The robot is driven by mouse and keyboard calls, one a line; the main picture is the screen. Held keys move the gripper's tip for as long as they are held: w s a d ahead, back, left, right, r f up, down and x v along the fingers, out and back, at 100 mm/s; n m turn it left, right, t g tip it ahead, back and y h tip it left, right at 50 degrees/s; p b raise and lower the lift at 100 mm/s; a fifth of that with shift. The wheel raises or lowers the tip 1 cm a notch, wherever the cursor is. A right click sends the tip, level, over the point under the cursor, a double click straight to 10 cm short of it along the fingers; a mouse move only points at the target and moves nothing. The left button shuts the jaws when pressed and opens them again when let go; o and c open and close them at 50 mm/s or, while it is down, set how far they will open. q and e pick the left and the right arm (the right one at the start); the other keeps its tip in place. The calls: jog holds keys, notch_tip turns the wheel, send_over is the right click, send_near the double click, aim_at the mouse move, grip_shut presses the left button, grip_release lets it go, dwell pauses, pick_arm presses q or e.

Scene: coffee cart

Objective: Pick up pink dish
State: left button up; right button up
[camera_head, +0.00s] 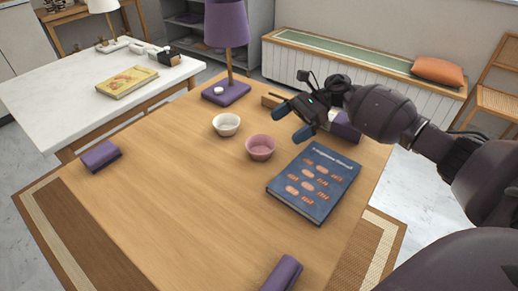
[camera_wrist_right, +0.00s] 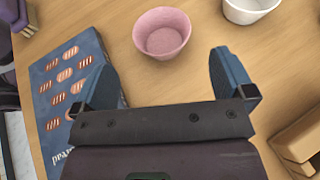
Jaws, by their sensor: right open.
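The pink dish (camera_head: 260,148) is a small round bowl standing upright on the wooden table (camera_head: 180,190), near its middle. In the right wrist view the pink dish (camera_wrist_right: 162,33) lies beyond the fingertips, roughly centred between them, and looks empty. My right gripper (camera_head: 290,119) comes in from the right above the table, up and to the right of the dish. It is open and empty, its two blue fingers (camera_wrist_right: 164,75) spread apart and not touching the dish. My left gripper is not in view.
A white bowl (camera_head: 226,124) stands close left of the pink dish. A dark blue book (camera_head: 314,184) lies to its right. A purple lamp (camera_head: 226,30) stands at the back; purple rolls (camera_head: 101,156) lie near the edges. The table's front left is clear.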

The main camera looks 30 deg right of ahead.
aim_at(263, 151)
jog(key=x, duration=0.8)
jog(key=shift+a+f, duration=0.1)
jog(key=c, duration=0.8)
notch_tip(263, 151, up, 20)
jog(key=p, duration=0.3)
